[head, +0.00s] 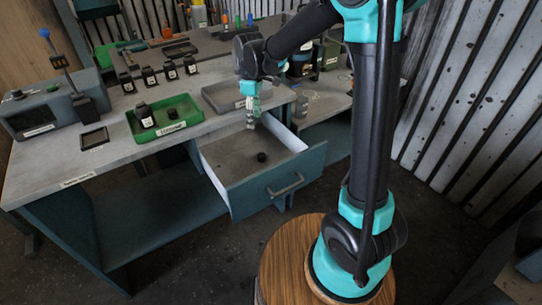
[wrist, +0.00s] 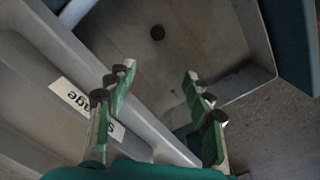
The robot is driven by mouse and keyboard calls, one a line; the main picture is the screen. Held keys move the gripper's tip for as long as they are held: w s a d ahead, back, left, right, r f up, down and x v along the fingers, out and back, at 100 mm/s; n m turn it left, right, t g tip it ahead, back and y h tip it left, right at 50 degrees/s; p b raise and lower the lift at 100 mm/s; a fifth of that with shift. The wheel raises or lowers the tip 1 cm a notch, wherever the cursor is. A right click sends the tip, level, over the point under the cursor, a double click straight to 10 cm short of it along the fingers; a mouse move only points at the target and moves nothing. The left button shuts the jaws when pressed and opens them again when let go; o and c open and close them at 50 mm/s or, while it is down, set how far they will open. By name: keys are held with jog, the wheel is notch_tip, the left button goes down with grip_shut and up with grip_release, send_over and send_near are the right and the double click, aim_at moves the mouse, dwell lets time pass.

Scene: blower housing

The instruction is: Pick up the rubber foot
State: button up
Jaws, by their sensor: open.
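The rubber foot is a small dark round piece (head: 262,157) lying on the floor of an open drawer (head: 230,165). It also shows as a dark disc (wrist: 157,33) in the wrist view, near the top, with the drawer's inside wall (wrist: 262,30) to its right. My gripper (head: 253,115) hangs above the drawer's back part, near the bench edge. In the wrist view its green fingers (wrist: 160,105) are spread wide with nothing between them, and the foot lies beyond the tips, apart from them.
A grey tray with a label (wrist: 85,105) sits on the bench beside my gripper; it also shows in the head view (head: 222,98). A green tray (head: 165,120) holds dark pieces. Several similar pieces stand behind it. A grey machine (head: 45,105) stands at the left.

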jog(key=d+f+n, duration=0.1)
jog(key=n, duration=0.2)
send_over(261, 154)
jog(key=s, duration=0.1)
jog(key=f, duration=1.2)
jog(key=shift+a+f, duration=0.15)
jog(key=shift+a, duration=0.05)
jog(key=shift+w+d+f, duration=0.15)
jog(key=shift+w+f, duration=0.05)
jog(key=shift+f, duration=1.15)
jog(key=shift+w+d+f, duration=0.15)
jog(key=shift+f, duration=1.15)
jog(key=shift+c, duration=0.5)
jog(key=c, duration=0.9)
jog(key=shift+c, duration=0.2)
jog(key=shift+r, duration=0.2)
